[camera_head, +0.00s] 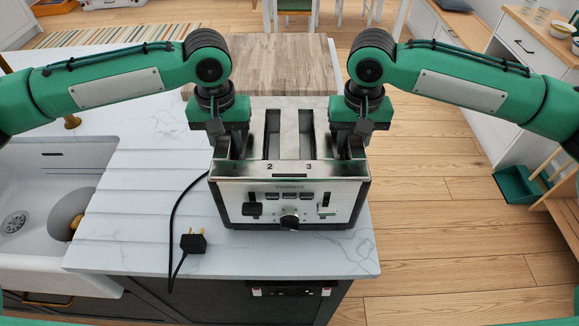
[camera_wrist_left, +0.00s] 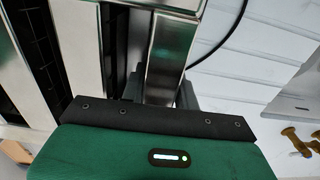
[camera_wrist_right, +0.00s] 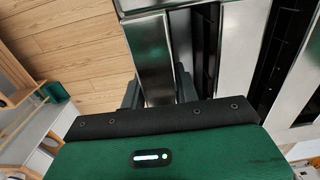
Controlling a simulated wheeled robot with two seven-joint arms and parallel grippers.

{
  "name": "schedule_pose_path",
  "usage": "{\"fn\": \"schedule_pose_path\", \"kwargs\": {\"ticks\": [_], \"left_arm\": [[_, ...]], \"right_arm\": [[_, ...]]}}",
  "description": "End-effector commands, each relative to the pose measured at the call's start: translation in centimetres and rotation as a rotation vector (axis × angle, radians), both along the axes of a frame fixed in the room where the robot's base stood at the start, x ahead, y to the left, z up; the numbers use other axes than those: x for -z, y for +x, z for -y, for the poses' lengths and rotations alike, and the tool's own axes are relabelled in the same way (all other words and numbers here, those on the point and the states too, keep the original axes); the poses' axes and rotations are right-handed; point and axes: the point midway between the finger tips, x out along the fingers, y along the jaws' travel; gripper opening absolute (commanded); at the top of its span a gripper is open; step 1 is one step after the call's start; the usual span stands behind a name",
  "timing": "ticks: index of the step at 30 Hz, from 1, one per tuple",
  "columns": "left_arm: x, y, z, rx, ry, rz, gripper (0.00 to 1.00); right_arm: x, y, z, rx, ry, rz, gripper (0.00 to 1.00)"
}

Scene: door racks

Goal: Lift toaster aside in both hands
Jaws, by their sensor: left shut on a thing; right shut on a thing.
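A silver toaster (camera_head: 290,188) with long slots, a dark knob and levers on its front stands upright at the right end of the white marble counter. My left gripper (camera_head: 236,148) is shut on the toaster's left top side wall, which also shows in the left wrist view (camera_wrist_left: 172,48). My right gripper (camera_head: 345,148) is shut on its right top side wall, which also shows in the right wrist view (camera_wrist_right: 152,58). The fingertips are partly hidden by the toaster. I cannot tell whether its base touches the counter.
A black cord with a plug (camera_head: 193,243) lies on the counter (camera_head: 140,225) left of the toaster. A white sink (camera_head: 40,190) is at the far left. A wooden board (camera_head: 285,62) lies behind the toaster. Wooden floor (camera_head: 450,200) is open to the right.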

Motion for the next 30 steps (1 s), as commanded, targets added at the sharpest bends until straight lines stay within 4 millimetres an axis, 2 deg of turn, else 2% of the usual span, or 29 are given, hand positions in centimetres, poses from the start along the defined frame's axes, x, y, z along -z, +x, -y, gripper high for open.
{"fn": "schedule_pose_path", "kwargs": {"ticks": [14, 30], "left_arm": [[-0.8, 0.2, -0.2, -0.005, 0.0, 0.003, 0.0], [-4.2, 0.2, -0.2, -0.006, 0.001, 0.003, 0.0]], "right_arm": [[-0.9, 0.2, 0.2, 0.005, 0.0, 0.005, 0.0], [-4.2, 0.2, 0.2, 0.006, -0.001, 0.004, 0.0]]}}
